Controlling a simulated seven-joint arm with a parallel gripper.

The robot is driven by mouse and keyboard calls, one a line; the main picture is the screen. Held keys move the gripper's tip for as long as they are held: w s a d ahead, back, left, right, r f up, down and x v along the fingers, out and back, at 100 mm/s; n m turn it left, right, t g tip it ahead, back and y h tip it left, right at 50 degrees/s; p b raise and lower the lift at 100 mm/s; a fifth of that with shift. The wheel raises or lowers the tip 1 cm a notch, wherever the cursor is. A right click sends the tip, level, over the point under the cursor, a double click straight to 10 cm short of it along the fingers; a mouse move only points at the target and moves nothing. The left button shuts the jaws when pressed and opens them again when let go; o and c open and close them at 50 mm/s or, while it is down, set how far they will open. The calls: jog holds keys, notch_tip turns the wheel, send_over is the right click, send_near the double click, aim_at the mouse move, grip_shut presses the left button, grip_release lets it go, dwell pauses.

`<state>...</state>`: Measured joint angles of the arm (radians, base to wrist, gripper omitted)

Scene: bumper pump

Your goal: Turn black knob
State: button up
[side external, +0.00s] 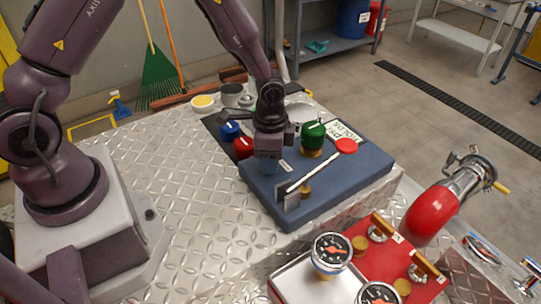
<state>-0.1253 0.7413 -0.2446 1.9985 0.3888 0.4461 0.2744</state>
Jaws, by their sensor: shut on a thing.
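My gripper (268,162) points down over the left part of the blue-grey panel block (350,172). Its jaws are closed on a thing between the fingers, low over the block. The fingers and the dark gripper body hide most of that thing, so I cannot tell its shape or colour. I cannot make out a black knob anywhere in the open. A red knob (242,148) and a blue knob (230,130) stand just left of my gripper on a dark plate. A green knob (313,133) on a brass base stands to its right.
A lever with a red ball end (345,146) slants across the block close to the gripper's right. A red valve panel with gauges (331,252) stands in front. Yellow (203,103) and grey round parts lie behind. The metal tabletop (165,180) is clear on the left.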

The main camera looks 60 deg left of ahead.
jog(key=shift+m, duration=0.7)
jog(key=o, duration=0.9)
notch_tip(320, 180, up, 13)
jog(key=s+a+r+n+t, duration=0.1)
jog(key=s+r+n+t, duration=0.1)
jog(key=s+r, duration=0.3)
jog(key=s+a+r+n+t, duration=0.1)
jog(key=s+r+n, duration=0.3)
jog(key=s+r, duration=0.1)
jog(key=s+a+r+n+t, duration=0.1)
jog(key=s+r+n+t, duration=0.1)
jog(key=s+r, duration=0.3)
jog(key=shift+s+r+n+t, duration=0.2)
jog(key=shift+s+n, duration=0.1)
jog(key=shift+s, duration=0.2)
jog(key=shift+s+r+n+t, duration=0.15)
jog(key=shift+s+n, duration=0.15)
jog(key=shift+s, duration=0.15)
